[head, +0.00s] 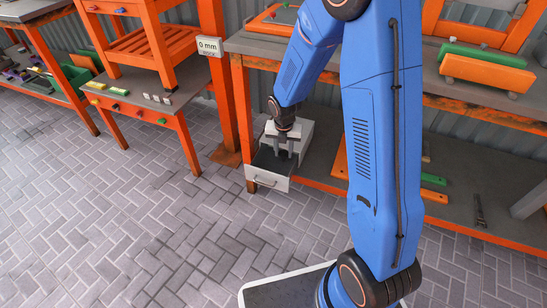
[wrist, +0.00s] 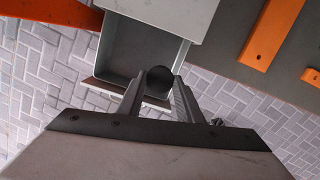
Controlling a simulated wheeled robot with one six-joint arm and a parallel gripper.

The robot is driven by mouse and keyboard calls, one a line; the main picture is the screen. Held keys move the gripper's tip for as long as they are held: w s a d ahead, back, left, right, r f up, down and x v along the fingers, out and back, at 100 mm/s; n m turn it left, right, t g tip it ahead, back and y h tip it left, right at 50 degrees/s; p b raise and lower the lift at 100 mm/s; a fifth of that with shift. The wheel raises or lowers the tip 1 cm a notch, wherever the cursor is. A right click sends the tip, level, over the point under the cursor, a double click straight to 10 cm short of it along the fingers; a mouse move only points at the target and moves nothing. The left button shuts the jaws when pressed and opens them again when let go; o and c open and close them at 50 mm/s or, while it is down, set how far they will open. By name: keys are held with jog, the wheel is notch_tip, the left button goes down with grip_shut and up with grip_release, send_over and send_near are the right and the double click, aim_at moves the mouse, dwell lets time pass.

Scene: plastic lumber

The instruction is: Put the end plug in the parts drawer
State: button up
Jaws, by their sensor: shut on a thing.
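The end plug (wrist: 160,76) is a dark, round piece in the wrist view. My gripper (wrist: 159,82) is shut on it, with one finger on each side. The parts drawer (head: 267,181) is pulled out of its pale grey cabinet (head: 305,134), low at the left end of the workbench. In the wrist view the drawer's dark inside (wrist: 135,46) lies open below the plug. In the head view my gripper (head: 287,150) points down over the open drawer. The plug cannot be made out there. I cannot tell its exact height above the drawer floor.
The workbench's orange leg (head: 241,110) stands left of the cabinet. Orange planks (wrist: 272,30) lie on the lower shelf to the right. A "0 mm" sign (head: 209,46) hangs by a post. An orange table (head: 150,108) stands left. The paved floor in front is clear.

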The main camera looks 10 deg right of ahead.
aim_at(283, 152)
jog(key=f, duration=0.2)
jog(key=w+f, duration=0.1)
jog(key=f, duration=0.1)
jog(key=shift+f, duration=3)
jog(key=shift+f, duration=0.15)
jog(key=o, duration=0.7)
jog(key=shift+o, duration=0.2)
jog(key=r, duration=0.8)
jog(key=s+r, duration=0.1)
jog(key=r, duration=0.3)
jog(key=shift+s+a+r, duration=0.1)
jog(key=shift+a+r, duration=0.05)
jog(key=shift+a, duration=0.15)
